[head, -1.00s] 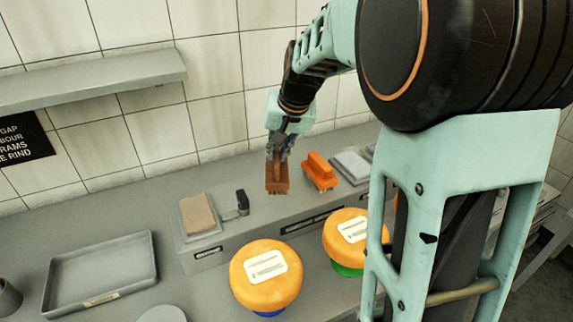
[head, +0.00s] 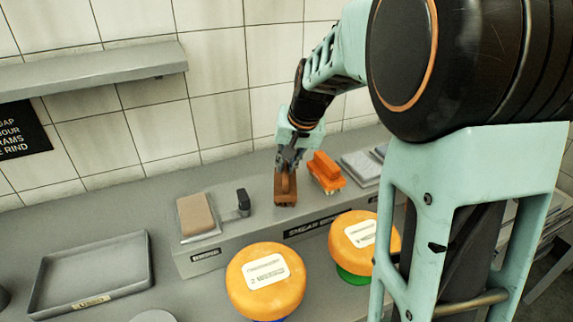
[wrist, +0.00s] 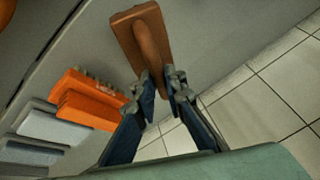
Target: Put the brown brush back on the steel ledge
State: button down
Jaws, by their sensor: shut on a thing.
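My gripper (head: 288,163) is shut on the handle of the brown brush (head: 286,188) and holds it upright, with the bristle end down. The brush is at the top of the grey steel ledge (head: 258,224), just left of an orange brush (head: 326,172). I cannot tell whether its underside touches the ledge. In the wrist view, my fingertips (wrist: 163,86) close around the handle of the brown brush (wrist: 126,30), and its flat back faces me. The orange brush (wrist: 88,98) is apart from it, to the lower left.
A tan block on a pale pad (head: 197,215) and a small black item (head: 243,200) stand left on the ledge. Grey pads (head: 362,166) lie right. Two orange cheese wheels (head: 265,280) (head: 364,236) stand in front. A grey tray (head: 92,302) is at left.

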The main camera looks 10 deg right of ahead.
jog(key=c, duration=2)
grip_release()
jog(key=shift+f, duration=0.1)
jog(key=shift+r+p, duration=0.3)
jog(key=v, duration=1.1)
jog(key=shift+s+d+r, duration=0.1)
jog(key=shift+s+r, duration=0.1)
jog(key=shift+r, duration=0.1)
